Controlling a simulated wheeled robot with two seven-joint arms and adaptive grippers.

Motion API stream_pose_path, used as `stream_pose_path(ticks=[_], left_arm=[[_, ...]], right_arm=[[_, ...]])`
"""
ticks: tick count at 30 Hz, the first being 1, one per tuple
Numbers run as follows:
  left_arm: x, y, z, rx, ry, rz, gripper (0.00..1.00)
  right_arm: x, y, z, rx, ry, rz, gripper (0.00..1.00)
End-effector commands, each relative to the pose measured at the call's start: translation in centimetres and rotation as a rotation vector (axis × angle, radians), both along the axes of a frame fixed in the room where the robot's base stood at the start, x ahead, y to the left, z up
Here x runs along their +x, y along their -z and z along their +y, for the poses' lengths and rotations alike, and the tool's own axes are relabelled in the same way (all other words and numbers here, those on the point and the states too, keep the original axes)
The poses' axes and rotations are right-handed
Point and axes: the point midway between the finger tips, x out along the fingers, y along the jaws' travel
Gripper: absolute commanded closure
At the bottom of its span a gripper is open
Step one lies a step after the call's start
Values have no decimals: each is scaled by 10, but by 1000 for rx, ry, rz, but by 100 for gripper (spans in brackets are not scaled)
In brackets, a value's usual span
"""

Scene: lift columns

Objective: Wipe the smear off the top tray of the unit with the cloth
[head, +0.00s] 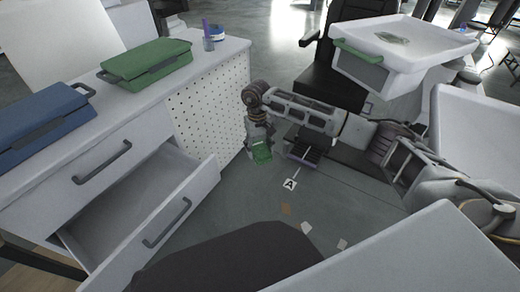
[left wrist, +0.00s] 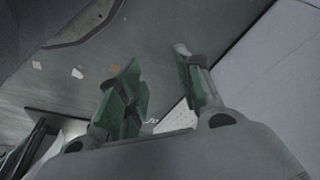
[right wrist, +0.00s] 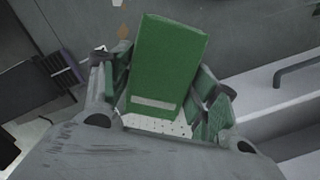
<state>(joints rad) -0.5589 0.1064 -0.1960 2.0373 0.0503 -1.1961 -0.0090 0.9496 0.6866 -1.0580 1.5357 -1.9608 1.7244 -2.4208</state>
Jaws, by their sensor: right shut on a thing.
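The top tray (head: 440,42) of the white unit is at the upper right of the head view. A grey-green smear (head: 391,38) lies on its surface. My right gripper (head: 261,150) is low over the floor, left of the unit and well apart from the tray. It is shut on a green rectangular cloth (right wrist: 168,62) with a pale stripe, which stands out between the fingers in the right wrist view. My left gripper (left wrist: 160,88) shows only in the left wrist view. Its fingers are apart, with nothing seen between them.
A white cabinet (head: 212,100) stands at left with a drawer (head: 150,215) pulled out. A green case (head: 146,62) and a blue case (head: 40,122) lie on top. A black chair (head: 335,72) is behind my right arm. Several small scraps lie on the floor.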

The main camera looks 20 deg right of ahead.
Motion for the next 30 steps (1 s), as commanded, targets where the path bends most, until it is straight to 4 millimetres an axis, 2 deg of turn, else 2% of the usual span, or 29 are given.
stream_pose_path(ticks=[1,14,30], left_arm=[[1,0,0,-2,1,-4,65],[0,-24,-3,-15,8,-22,65],[-3,-39,-4,-22,12,-31,65]], right_arm=[[1,7,0,0,0,0,59],[9,37,0,0,0,-1,59],[15,53,0,0,0,-1,59]])
